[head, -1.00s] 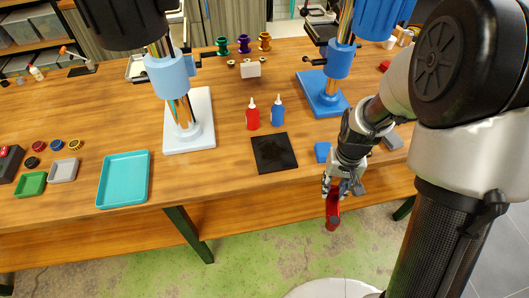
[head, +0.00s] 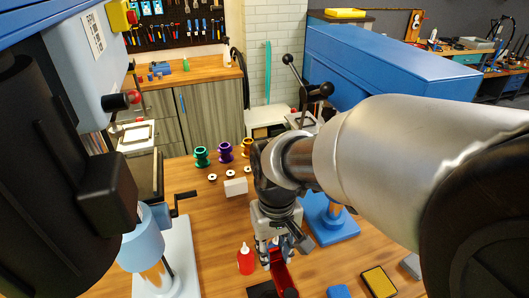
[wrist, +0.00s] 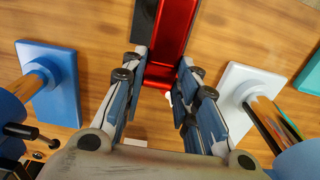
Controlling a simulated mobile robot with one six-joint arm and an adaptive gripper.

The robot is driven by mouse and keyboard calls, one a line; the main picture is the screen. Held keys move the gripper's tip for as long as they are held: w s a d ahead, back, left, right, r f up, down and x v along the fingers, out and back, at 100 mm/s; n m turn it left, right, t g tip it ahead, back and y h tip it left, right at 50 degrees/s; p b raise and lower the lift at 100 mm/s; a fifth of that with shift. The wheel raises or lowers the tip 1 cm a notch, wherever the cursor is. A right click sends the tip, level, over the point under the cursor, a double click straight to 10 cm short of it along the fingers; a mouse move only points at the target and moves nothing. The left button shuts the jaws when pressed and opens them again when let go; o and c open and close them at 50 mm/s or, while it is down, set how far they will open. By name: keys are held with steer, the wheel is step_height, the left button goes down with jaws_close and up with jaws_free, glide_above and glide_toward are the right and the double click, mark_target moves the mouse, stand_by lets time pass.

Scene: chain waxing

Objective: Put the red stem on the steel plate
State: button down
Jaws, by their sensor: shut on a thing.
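The red stem (head: 283,274) is held by my gripper (head: 274,252) over the table in the head view. In the wrist view the red stem (wrist: 172,40) is a long glossy channel-like piece, one end between the fingers of my gripper (wrist: 160,80). My gripper is shut on it. A dark square plate (head: 262,291), perhaps the steel plate, shows at the bottom edge of the head view, partly hidden by the stem. It also shows beside the stem in the wrist view (wrist: 143,22). I cannot tell whether the stem touches it.
A red bottle (head: 246,260) stands just left of the gripper. A blue drill-press base (head: 335,232) stands to the right and a white one (head: 185,270) to the left. Colored spools (head: 225,152) and a white block (head: 236,187) are behind. A yellow-topped black block (head: 379,281) lies right.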

step_height(320, 180, down, 15)
steer(key=b, duration=0.4)
steer(key=shift+w+f, duration=0.1)
steer(key=shift+b, duration=0.3)
steer(key=shift+f, duration=0.2)
steer(key=c, duration=1.2)
jaws_free()
steer(key=shift+c, duration=0.2)
steer(key=shift+r, duration=0.15)
